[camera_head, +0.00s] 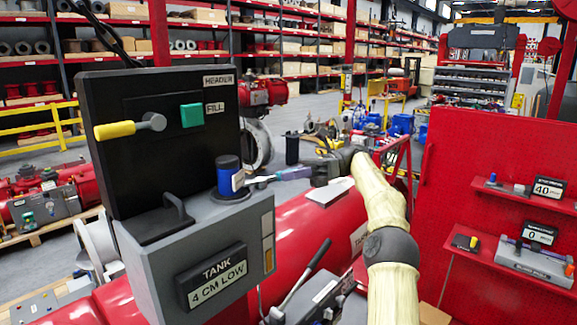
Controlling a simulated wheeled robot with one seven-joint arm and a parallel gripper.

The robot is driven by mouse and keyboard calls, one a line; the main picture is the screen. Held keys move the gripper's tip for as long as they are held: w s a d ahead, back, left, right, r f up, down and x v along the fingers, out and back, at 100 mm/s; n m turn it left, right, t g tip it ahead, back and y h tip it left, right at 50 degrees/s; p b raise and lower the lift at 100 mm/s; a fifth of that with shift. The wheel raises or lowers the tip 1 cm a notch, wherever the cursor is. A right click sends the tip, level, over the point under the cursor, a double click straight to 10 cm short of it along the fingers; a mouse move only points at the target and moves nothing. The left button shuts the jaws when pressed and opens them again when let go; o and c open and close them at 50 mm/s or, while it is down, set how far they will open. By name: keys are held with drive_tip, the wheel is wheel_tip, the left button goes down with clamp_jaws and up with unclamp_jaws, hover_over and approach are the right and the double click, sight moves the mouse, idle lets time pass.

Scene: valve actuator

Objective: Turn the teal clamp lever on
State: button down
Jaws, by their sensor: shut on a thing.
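The teal clamp lever (292,174) is a slim bar with a teal grip and a paler purple-grey shank. It points right from a blue cylinder (228,174) with a dark base, on top of the grey control box (150,262). A pale piece at its left end meets the cylinder's right side. My gripper (318,172) is dark grey, comes in from the right and is shut on the outer end of the lever. The fingertips are small and partly hidden, so their exact contact is unclear.
A black panel (135,88) rises behind the box, with a yellow-handled lever (115,130) and a green square (192,115) labelled FILL. A sign (218,277) reads TANK 4 CM LOW. A red pegboard (480,150) with small shelves stands at the right.

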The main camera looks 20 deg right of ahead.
drive_tip(key=shift+w+g+p, duration=0.1)
drive_tip(key=shift+g+p, duration=0.2)
idle(0.4)
drive_tip(key=c, duration=1.3)
unclamp_jaws()
wheel_tip(320, 180, up, 10)
drive_tip(key=p, duration=0.8)
